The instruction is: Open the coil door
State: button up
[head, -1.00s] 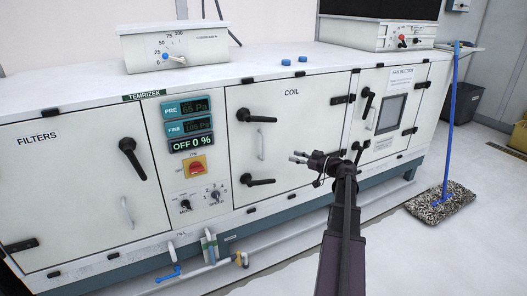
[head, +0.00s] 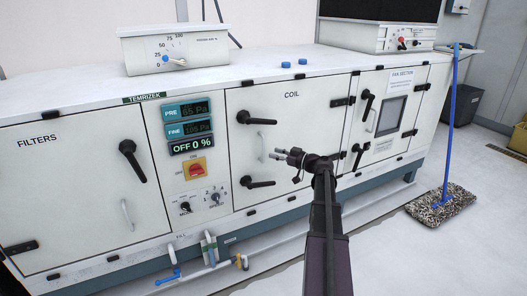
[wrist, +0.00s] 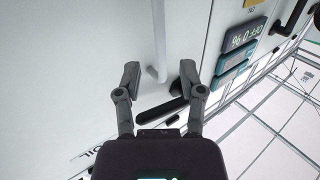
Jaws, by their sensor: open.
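The coil door (head: 310,130) is a white panel, flush in the cabinet front. It has a black upper lever (head: 262,121) and a black lower lever (head: 262,184), both lying about level and pointing right. A pale upright bar handle (head: 262,148) is between them at the door's left side. My gripper (head: 280,154) is open and empty, in front of the door just right of the bar. In the wrist view the bar handle (wrist: 159,40) runs down to between the spread fingertips of my gripper (wrist: 160,76). A black lever (wrist: 160,123) shows beyond the fingers. Contact cannot be told.
The control panel (head: 188,150) with displays and a red switch is left of the door. The filters door (head: 75,190) is farther left, the fan section door (head: 385,115) to the right. Pipes (head: 210,265) run low in front. A mop (head: 440,205) stands at the right.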

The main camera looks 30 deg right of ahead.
aim_at(263, 160)
jog(key=shift+x, duration=2.85)
grip_shut()
